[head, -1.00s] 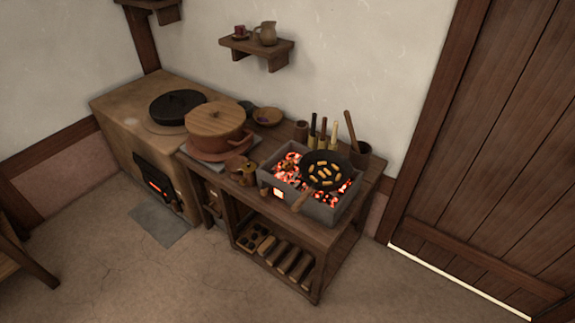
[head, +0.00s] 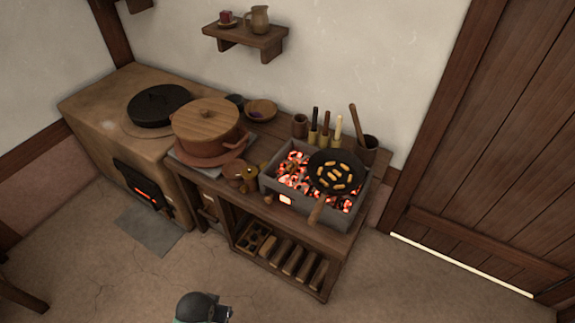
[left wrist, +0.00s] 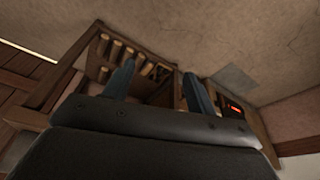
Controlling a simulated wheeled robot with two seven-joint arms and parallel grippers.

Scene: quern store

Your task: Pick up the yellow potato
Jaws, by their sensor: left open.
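I cannot pick out a yellow potato for certain. Several small yellow-orange oblong pieces (head: 334,178) lie in a black frying pan (head: 322,187) over the coals, too small to name. A wooden bowl (head: 262,109) at the back of the bench holds something small and purple. My left gripper (left wrist: 158,70) is open and empty in the left wrist view, its two blue-grey fingers apart, with the bench's lower shelf beyond. A dark part of my arm shows at the bottom edge of the head view. My right gripper is not in view.
A grey brazier (head: 341,210) with glowing coals stands on the wooden bench. A lidded clay pot (head: 206,146) and small brown pot (head: 240,175) stand left of it. The stove (head: 95,125) has a glowing firebox. Upright handled tools stand behind the pan. The floor in front is clear.

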